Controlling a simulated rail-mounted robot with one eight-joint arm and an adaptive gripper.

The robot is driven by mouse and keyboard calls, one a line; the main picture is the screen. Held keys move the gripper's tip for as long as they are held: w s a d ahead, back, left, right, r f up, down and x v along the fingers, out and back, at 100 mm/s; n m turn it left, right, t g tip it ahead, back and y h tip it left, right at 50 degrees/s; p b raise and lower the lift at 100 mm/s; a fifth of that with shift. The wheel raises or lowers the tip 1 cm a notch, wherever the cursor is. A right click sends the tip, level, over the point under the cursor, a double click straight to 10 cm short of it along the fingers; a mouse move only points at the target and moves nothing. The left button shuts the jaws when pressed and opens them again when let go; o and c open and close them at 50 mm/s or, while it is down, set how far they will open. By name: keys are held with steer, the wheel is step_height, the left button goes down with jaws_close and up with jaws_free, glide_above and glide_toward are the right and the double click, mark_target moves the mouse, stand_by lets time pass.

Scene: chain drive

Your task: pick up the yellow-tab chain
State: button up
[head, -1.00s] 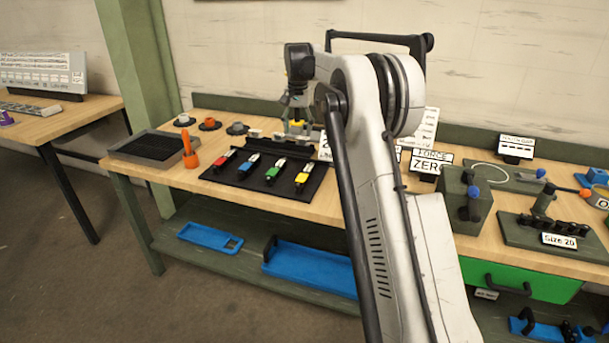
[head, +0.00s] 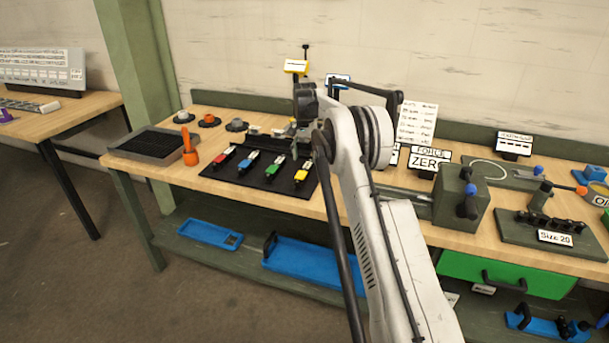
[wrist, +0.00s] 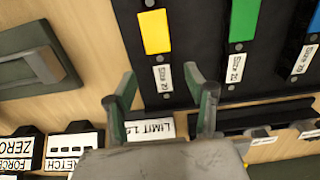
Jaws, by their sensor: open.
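The yellow tab of the chain (head: 302,173) lies at the right end of a black mat (head: 250,184) in the head view. In the wrist view the yellow tab (wrist: 155,31) is at the top, with a white size label below it. My gripper (wrist: 160,76) is open and empty, its two fingers apart and pointing toward the mat. The yellow tab is ahead of the fingertips, roughly in line with the gap, and not between them. In the head view my gripper is mostly hidden by my arm, near the mat's back right. The chain links cannot be made out.
Green (wrist: 244,20) and blue tabs (head: 250,164) and a red tab (head: 224,154) lie on the mat left of yellow in the head view. A LIMIT sign (wrist: 150,130) is near my fingers. A ZERO sign (head: 428,163) stands to the right.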

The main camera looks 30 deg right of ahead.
mark_target(305, 170)
steer(key=shift+s+a+f, duration=0.1)
steer(key=shift+f, duration=3.05)
steer(key=shift+c, duration=0.5)
jaws_close()
